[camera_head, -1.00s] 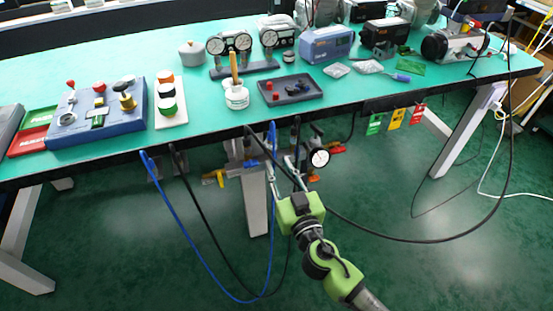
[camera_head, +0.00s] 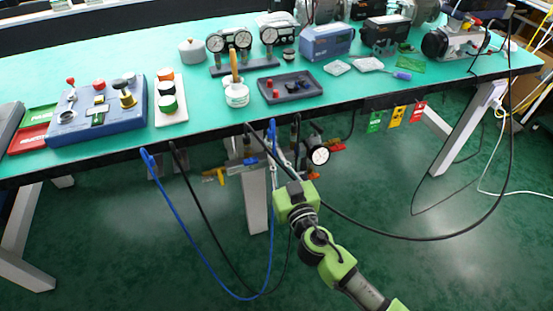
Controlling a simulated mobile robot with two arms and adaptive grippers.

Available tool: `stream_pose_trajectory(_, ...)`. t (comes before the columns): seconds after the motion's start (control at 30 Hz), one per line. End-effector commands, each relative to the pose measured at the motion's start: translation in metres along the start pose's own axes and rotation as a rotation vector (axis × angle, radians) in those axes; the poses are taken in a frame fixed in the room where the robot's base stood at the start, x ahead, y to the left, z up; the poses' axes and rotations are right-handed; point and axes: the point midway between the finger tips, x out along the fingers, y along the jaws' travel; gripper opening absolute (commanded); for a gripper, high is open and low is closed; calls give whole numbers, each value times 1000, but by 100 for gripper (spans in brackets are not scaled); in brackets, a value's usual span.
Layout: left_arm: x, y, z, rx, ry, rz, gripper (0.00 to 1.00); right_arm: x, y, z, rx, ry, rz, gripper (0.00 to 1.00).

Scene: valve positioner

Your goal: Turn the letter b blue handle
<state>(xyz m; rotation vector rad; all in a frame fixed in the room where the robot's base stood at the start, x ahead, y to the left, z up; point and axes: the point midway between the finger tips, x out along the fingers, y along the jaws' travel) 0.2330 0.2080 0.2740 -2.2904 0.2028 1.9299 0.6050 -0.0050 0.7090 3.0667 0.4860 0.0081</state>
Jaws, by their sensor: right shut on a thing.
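My right gripper (camera_head: 283,160), at the end of a green arm from the lower right, is at the valve assembly under the table's front edge. Its thin fingers are close together and shut on a small part there, which looks to be the blue handle (camera_head: 250,161). The exact contact is too small to see clearly. The letter markings cannot be read. A yellow handle (camera_head: 214,175) is at the left of the assembly, and a white-faced gauge (camera_head: 319,156) is to the right of my fingers. My left gripper is out of view.
A blue hose (camera_head: 188,235) and black cables hang in loops below the table (camera_head: 210,128). Green, yellow and red tags (camera_head: 396,116) hang from the front edge at the right. A control box (camera_head: 100,120) and a tray (camera_head: 290,87) stand on top. The floor below is open.

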Motion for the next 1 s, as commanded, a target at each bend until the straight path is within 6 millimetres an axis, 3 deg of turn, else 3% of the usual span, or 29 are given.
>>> stream_pose_trajectory(0.1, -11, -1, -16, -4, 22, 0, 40, 0, 0, 2, -71, 1, 1, 0)
stream_pose_trajectory(0.53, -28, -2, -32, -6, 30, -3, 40, 0, -1, 1, -407, 0, 1, 0)
stream_pose_trajectory(0.97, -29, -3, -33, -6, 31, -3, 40, 0, -2, 0, -460, 1, 0, 0)
stream_pose_trajectory(1.0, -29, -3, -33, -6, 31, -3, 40, 0, -2, 0, -460, 1, 0, 9)
